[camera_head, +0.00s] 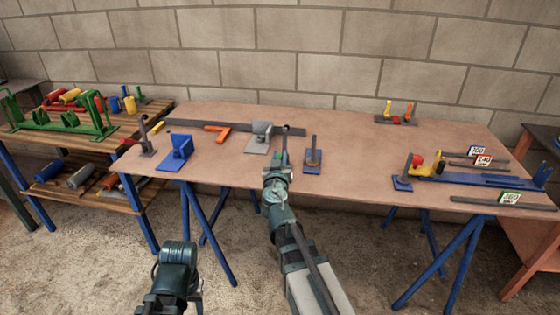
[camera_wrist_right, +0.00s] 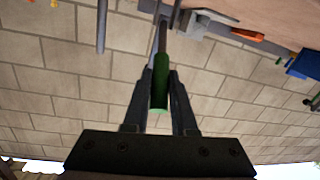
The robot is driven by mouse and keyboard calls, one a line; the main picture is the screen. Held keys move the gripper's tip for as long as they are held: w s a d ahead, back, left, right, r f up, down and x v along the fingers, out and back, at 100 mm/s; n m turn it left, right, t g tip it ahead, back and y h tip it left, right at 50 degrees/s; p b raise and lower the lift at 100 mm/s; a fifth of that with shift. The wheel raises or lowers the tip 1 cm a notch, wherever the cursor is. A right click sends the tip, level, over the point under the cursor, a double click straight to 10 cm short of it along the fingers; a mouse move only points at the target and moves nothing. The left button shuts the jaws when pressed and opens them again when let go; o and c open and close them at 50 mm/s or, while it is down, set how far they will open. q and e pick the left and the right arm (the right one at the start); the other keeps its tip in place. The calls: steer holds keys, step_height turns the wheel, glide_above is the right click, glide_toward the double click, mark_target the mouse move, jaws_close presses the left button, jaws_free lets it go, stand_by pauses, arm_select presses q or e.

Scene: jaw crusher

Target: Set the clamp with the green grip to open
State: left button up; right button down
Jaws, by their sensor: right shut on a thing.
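The clamp's green grip (camera_wrist_right: 160,92) is a short green cylinder on a grey metal rod (camera_wrist_right: 162,38), seen in the right wrist view. My right gripper (camera_wrist_right: 161,100) is shut on this grip, one finger on each side. My left arm's end (camera_head: 175,262) is low in front of the table, away from the clamps. Its fingers cannot be made out clearly.
A blue clamp (camera_head: 313,160) with an upright lever stands just right of my right gripper. An orange clamp (camera_head: 217,130) and a blue angle block (camera_head: 178,150) lie to the left. A red-and-yellow-handled clamp (camera_head: 397,115) is at the back.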

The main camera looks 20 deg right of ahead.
arm_select(q)
steer(key=shift+f, duration=0.15)
arm_select(e)
steer(key=shift+s, duration=0.1)
steer(key=c, duration=0.7)
jaws_free()
steer(key=shift+c, duration=0.2)
